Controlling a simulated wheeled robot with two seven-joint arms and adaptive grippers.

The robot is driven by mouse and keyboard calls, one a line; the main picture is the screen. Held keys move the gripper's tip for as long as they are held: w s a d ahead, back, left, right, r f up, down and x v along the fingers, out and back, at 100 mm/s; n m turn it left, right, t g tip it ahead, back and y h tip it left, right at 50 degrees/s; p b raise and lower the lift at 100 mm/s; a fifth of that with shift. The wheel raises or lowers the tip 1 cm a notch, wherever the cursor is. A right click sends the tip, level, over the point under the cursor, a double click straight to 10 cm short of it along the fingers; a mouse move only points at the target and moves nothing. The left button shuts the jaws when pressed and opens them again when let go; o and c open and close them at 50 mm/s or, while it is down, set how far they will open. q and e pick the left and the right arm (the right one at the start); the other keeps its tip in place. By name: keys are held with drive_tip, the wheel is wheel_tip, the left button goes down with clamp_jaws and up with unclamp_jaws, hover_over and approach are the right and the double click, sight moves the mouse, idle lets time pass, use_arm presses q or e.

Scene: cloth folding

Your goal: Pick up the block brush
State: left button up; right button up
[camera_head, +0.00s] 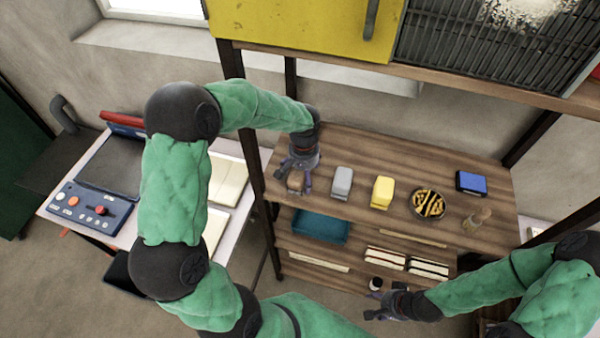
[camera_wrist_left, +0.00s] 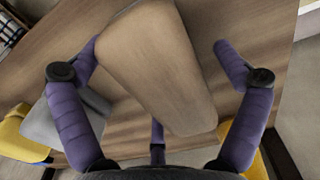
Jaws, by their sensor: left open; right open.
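A wooden block (camera_head: 296,181), which looks like the block brush, lies at the left end of the shelf's top board. My left gripper (camera_head: 299,178) is over it, pointing down, with fingers on both sides. In the left wrist view the block (camera_wrist_left: 160,70) is large, tan and round-edged, between the spread purple fingers of my left gripper (camera_wrist_left: 156,55). A gap shows at the right finger; the left finger is close to the block, and I cannot tell if it touches. Any bristles are hidden. My right gripper (camera_head: 375,306) is open and empty, low in front of the shelf.
A grey block (camera_head: 342,182) and a yellow block (camera_head: 382,192) stand to the right. Further right are a patterned bowl (camera_head: 428,204), a blue box (camera_head: 471,183) and a small wooden object (camera_head: 477,218). A dark upright post (camera_head: 258,180) stands left of my left gripper.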

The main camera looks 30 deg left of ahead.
use_arm(q)
drive_tip(key=c, duration=1.3)
drive_tip(key=shift+r, duration=0.15)
drive_tip(key=shift+r, duration=0.55)
drive_tip(key=s+r, duration=0.1)
drive_tip(key=r, duration=0.1)
drive_tip(key=s+r, duration=0.2)
drive_tip(key=r, duration=0.1)
drive_tip(key=s+r, duration=0.1)
drive_tip(key=r, duration=0.1)
drive_tip(key=shift+s+d+r, duration=0.6)
drive_tip(key=shift+s+r, duration=0.4)
drive_tip(key=shift+s, duration=0.9)
drive_tip(key=shift+s+d+r, duration=0.2)
drive_tip(key=shift+s+r, duration=0.5)
drive_tip(key=shift+s, duration=0.8)
drive_tip(key=shift+s+d+r, duration=0.25)
drive_tip(key=shift+s+r, duration=0.4)
drive_tip(key=shift+s, duration=0.9)
